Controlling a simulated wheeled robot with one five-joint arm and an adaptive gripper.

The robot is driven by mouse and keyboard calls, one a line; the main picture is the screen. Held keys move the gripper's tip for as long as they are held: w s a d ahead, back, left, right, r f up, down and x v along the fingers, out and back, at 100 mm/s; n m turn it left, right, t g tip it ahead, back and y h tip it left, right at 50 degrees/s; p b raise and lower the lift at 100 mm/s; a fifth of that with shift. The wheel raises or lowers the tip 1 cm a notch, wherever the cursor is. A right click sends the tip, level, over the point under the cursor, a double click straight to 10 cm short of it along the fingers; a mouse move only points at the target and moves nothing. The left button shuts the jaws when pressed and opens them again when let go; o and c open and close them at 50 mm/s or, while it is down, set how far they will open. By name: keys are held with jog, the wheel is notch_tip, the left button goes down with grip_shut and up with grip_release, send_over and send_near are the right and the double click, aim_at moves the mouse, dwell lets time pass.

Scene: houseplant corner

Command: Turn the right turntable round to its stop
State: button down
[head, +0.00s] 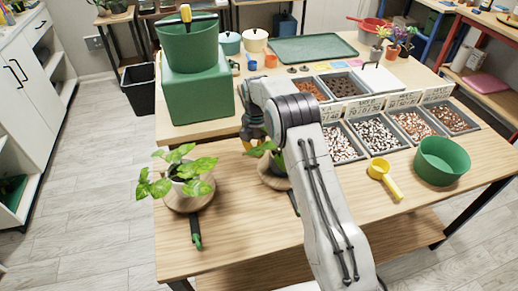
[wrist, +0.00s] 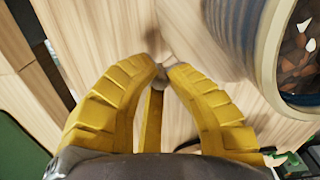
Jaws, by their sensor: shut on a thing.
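The right turntable (head: 272,182) is a round wooden disc on the bench, bearing a leafy plant (head: 263,149). My arm hides much of both. A dark bar (head: 293,203) shows at the disc's front, partly behind my arm. My gripper (head: 247,143) is beside the plant at the disc's far left, mostly hidden in the head view. In the wrist view its yellow fingers (wrist: 162,75) are shut on a small grey knob (wrist: 160,83) over pale wood. A pot rim (wrist: 254,45) with bark-like chips stands close to the right.
A left turntable (head: 183,208) bears another plant and has a green-ended handle (head: 195,240). A green box (head: 198,95) stands behind my gripper. Pebble trays (head: 379,155), a yellow scoop (head: 384,178) and a green bowl (head: 442,161) lie to the right.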

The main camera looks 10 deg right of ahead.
jog(key=shift+s+a+f+n, duration=0.15)
jog(key=shift+s+a+n, duration=0.2)
jog(key=shift+s+n, duration=0.2)
dwell(0.4)
jog(key=c, duration=1.5)
grip_release()
notch_tip(320, 180, up, 12)
jog(key=shift+w+r, duration=0.1)
